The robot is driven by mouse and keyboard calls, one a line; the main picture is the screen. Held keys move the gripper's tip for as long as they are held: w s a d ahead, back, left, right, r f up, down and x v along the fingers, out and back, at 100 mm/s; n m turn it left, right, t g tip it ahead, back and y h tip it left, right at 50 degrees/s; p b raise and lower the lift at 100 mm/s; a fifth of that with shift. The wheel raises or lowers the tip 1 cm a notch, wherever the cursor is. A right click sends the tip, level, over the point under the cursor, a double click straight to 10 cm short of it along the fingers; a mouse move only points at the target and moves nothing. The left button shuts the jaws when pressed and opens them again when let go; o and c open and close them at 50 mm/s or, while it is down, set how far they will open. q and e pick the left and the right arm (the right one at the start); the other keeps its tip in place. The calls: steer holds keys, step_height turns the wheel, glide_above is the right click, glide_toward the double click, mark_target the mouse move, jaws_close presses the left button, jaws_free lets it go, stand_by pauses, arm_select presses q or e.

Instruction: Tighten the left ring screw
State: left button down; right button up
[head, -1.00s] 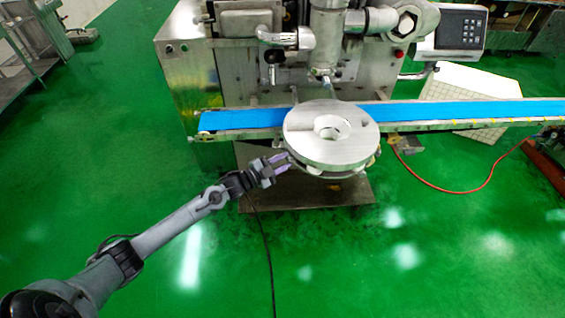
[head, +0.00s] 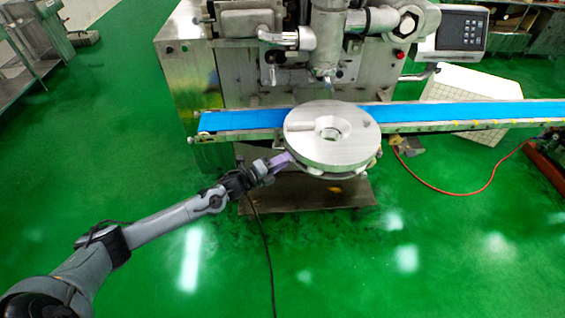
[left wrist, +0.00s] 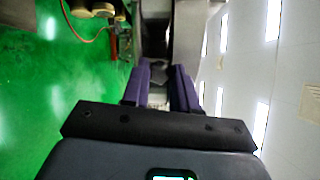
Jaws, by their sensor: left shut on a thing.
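The round metal ring assembly (head: 335,155) sits at the front of the machine, over the near edge of the blue belt. Its flat top has a central hole and a slot on the left. My left gripper (head: 287,160) reaches its left front rim from the lower left, with purple fingers closed at the rim. In the left wrist view the two purple fingers (left wrist: 163,84) stand close together, shut on a small grey part at the ring's edge. This part is at the left ring screw's place; the fingers hide most of it. My right gripper is not in view.
The blue conveyor belt (head: 450,112) runs across behind the ring. The metal nozzle (head: 326,72) hangs above and behind it. A base plate (head: 310,195) lies below. A red hose (head: 465,192) and a black cable (head: 268,250) lie on the open green floor.

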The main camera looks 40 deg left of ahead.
arm_select(q)
steer(key=m+b, duration=0.1)
steer(key=m, duration=1.1)
steer(key=shift+d+r+b, duration=0.1)
steer(key=shift+r+b, duration=0.05)
steer(key=shift+b, duration=0.15)
steer(key=shift+m, duration=0.3)
steer(key=c, duration=0.9)
jaws_free()
steer(key=shift+o, duration=0.2)
steer(key=shift+s, duration=0.15)
steer(key=p+v, duration=0.1)
steer(key=v, duration=0.9)
steer(key=shift+s+p, duration=0.35)
steer(key=shift+p, duration=0.05)
